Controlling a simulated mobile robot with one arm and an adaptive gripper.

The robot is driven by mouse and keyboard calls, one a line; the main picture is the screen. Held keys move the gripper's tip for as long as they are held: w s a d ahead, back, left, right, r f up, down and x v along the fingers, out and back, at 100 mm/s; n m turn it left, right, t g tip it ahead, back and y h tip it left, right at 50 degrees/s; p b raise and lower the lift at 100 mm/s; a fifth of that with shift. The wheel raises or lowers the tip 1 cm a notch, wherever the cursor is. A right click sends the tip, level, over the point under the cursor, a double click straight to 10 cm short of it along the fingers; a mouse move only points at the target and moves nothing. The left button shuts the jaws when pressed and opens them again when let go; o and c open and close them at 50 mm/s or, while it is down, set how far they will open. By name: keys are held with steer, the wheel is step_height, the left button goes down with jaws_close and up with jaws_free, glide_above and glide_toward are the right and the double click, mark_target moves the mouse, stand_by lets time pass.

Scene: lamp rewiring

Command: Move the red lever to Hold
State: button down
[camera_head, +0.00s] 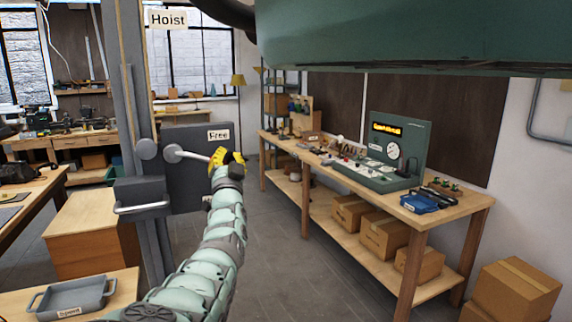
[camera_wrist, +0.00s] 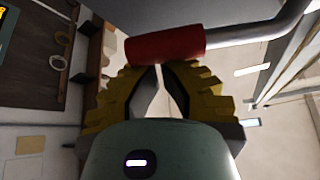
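The lever's pale grey arm (camera_head: 190,155) runs out to the right from a round pivot (camera_head: 146,149) on a dark grey post, in the head view. The sign "Hoist" (camera_head: 168,19) hangs above and the label "Free" (camera_head: 218,135) is just above the lever's end. My yellow gripper (camera_head: 226,158) is at that end and hides the grip there. In the wrist view the red grip (camera_wrist: 165,45) lies crosswise at the tips of my gripper (camera_wrist: 160,68). The fingers converge, nearly meeting, with the grip across their tips rather than visibly between them.
A dark panel (camera_head: 190,182) stands behind the lever. A grey box with a bar handle (camera_head: 142,207) sits below it on the post. A workbench (camera_head: 455,207) with a green console (camera_head: 398,140) is at the right. Open floor (camera_head: 285,245) lies between.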

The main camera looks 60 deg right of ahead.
steer(key=shift+w+a+f+m+g+p, duration=0.75)
steer(key=shift+a+f+m+g, duration=0.45)
steer(key=shift+f+m, duration=0.8)
steer(key=shift+w+a+f+m+g+p, duration=0.65)
steer(key=shift+a+f+m+g, duration=0.65)
steer(key=shift+m, duration=1.05)
steer(key=shift+w+a+f+m+g+p, duration=0.5)
steer(key=shift+w+a+f+m+g, duration=0.65)
steer(key=shift+f+m, duration=0.95)
steer(key=shift+s+a, duration=0.1)
steer(key=shift+a, duration=0.15)
steer(key=s+d, duration=0.3)
steer(key=r+v, duration=0.1)
steer(key=v, duration=0.8)
steer(key=shift+s+a+b, duration=0.25)
steer(key=shift+a+b, duration=0.05)
steer(key=shift+a, duration=0.1)
steer(key=shift+a, duration=0.1)
